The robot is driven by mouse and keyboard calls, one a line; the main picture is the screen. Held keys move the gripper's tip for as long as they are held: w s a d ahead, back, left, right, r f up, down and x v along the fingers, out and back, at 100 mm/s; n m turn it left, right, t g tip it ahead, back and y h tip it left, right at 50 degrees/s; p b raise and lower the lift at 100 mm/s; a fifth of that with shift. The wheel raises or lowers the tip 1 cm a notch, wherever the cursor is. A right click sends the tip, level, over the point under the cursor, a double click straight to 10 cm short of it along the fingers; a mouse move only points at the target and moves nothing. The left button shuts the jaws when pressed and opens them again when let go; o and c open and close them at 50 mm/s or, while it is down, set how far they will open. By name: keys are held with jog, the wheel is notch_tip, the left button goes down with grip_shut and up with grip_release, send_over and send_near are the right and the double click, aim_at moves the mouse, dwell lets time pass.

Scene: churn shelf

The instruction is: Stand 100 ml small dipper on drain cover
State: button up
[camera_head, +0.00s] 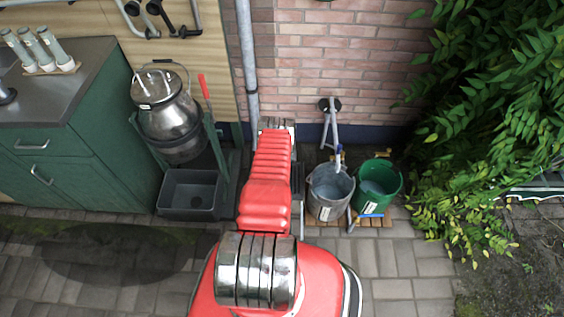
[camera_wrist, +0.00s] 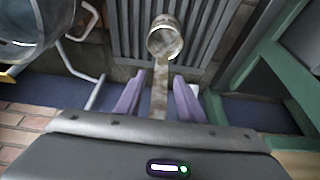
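The small dipper (camera_wrist: 165,38) is a metal cup with a long flat handle. In the wrist view its cup mouth faces the camera, over the dark slatted drain cover (camera_wrist: 126,30). The handle runs down between the two purple fingers of my gripper (camera_wrist: 159,78). A narrow gap shows on each side of the handle, so the fingers look open around it. I cannot tell whether the cup rests flat on the slats. In the head view my red arm hides the dipper and the fingers; a dark strip of the drain cover (camera_head: 298,177) shows to the arm's right.
A grey bucket (camera_head: 329,207) and a green bucket (camera_head: 391,188) stand close to the right. On the left are a green stand (camera_head: 222,150) with a metal churn (camera_head: 168,115) and a dark sink-like tub (camera_head: 188,213). A brick wall (camera_head: 300,60) is behind. Paving in front is clear.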

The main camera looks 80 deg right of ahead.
jog(key=shift+a+r, duration=0.1)
jog(key=shift+r, duration=0.25)
jog(key=s+a+r, duration=0.1)
jog(key=a+r, duration=0.1)
jog(key=a, duration=0.4)
jog(key=s+a+r, duration=0.2)
jog(key=a, duration=0.5)
jog(key=shift+a, duration=0.25)
dwell(0.8)
jog(key=shift+r, duration=0.1)
dwell(0.6)
